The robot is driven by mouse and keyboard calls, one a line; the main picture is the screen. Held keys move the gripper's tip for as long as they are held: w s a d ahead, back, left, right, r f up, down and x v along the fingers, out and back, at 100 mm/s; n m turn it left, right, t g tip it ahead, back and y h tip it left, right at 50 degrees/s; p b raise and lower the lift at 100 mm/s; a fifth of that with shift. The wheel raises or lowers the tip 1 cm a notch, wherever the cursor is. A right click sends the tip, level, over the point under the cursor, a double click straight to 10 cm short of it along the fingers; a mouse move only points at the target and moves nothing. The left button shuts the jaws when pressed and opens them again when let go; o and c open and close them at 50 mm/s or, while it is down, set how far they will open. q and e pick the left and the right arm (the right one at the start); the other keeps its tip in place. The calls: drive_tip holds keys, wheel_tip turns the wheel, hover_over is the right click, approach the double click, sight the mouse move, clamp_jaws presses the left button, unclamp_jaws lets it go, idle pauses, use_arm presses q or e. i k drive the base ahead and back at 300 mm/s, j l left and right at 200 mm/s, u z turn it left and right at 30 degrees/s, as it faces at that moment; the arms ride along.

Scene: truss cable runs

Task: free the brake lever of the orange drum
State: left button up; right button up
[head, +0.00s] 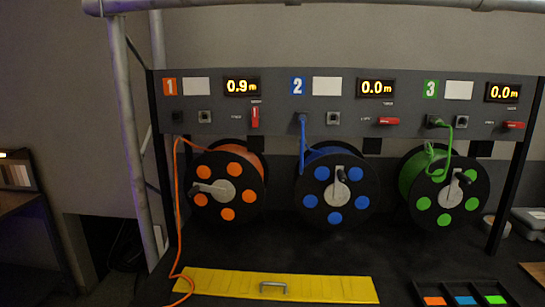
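The orange drum (228,187) hangs at the left under panel section 1, a black disc with orange dots and a crank handle pointing left. Its red brake lever (255,117) stands upright on the panel, below the display (242,86) reading 0.9 m. The orange cable (177,220) loops off the top of the drum and runs down the left side to the table's front. Neither of my grippers is in view.
The blue drum (337,189) and green drum (444,189) hang to the right. Their red levers (389,121) (514,125) lie horizontal and their displays read 0.0 m. A yellow cover (330,289) with a handle and a tray (428,288) with coloured pieces lie in front.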

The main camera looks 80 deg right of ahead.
sight(254, 117)
drive_tip(key=i+l+z, duration=0.1)
drive_tip(key=i+z, duration=0.25)
drive_tip(key=z, duration=0.15)
drive_tip(key=i+z, duration=0.45)
drive_tip(key=k, duration=0.1)
